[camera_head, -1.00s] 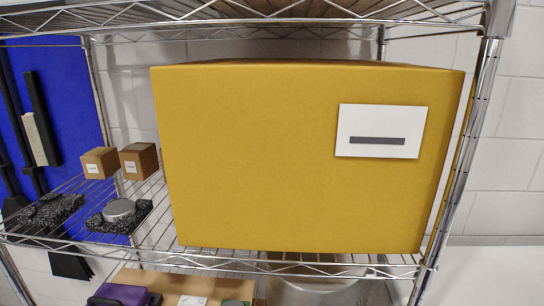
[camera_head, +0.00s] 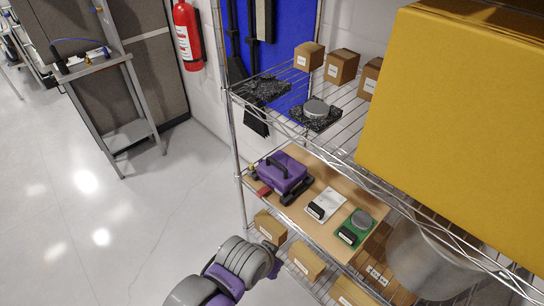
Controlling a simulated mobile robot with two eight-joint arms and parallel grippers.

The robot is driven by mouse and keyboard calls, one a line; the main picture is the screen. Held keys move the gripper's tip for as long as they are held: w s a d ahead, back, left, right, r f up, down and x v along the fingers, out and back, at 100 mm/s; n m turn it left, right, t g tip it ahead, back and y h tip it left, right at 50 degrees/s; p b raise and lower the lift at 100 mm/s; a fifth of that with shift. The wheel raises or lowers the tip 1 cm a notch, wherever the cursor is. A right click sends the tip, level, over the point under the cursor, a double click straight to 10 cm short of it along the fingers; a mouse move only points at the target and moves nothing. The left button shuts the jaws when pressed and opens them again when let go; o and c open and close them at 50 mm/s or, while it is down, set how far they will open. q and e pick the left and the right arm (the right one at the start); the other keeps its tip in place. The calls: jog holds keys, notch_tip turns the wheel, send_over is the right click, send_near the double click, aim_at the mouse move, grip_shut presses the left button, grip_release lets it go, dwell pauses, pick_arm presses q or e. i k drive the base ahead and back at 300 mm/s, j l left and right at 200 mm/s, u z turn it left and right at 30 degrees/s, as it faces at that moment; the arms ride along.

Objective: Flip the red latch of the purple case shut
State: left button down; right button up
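The purple case (camera_head: 283,176) sits on the wooden board of the wire rack's middle shelf, towards the board's left end. It has a dark handle on top and black parts along its front side. A small red piece (camera_head: 263,191) shows at the case's front left, probably the red latch; its angle is too small to tell. One of my arms, grey and purple, reaches in from the bottom edge, in front of the rack and below the case. Its fingers cannot be made out. My other arm is not in view.
A white card (camera_head: 325,204) and a green board (camera_head: 355,227) lie right of the case. A metal bowl (camera_head: 440,262) stands further right. The upper shelf holds a large yellow box (camera_head: 460,130) and small cartons (camera_head: 341,67). Cartons (camera_head: 306,260) sit below.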

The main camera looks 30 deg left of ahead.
aim_at(264, 189)
jog(key=u, duration=1.05)
